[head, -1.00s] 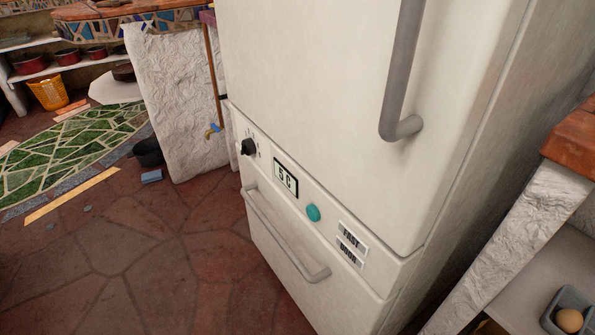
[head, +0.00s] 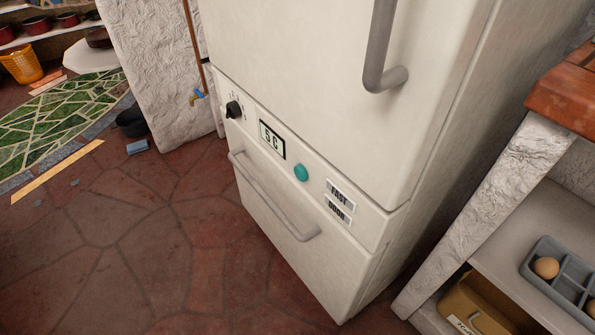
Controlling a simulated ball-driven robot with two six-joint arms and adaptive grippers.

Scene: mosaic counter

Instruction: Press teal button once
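The teal button (head: 301,173) is a small round knob on the front panel of the white fridge (head: 300,70). It sits between a display (head: 272,140) reading "5 C" and two labels (head: 339,200), the upper one reading "FAST". A black dial (head: 234,109) is at the panel's left end. A grey bar handle (head: 272,200) runs across the lower drawer below the button. Neither of my grippers shows in the head view, and nothing covers the button.
A grey upper door handle (head: 385,50) sticks out above the panel. A counter (head: 565,95) stands at the right, with an egg tray (head: 562,275) and a box (head: 480,308) on shelves below. The stone floor (head: 130,250) in front is clear.

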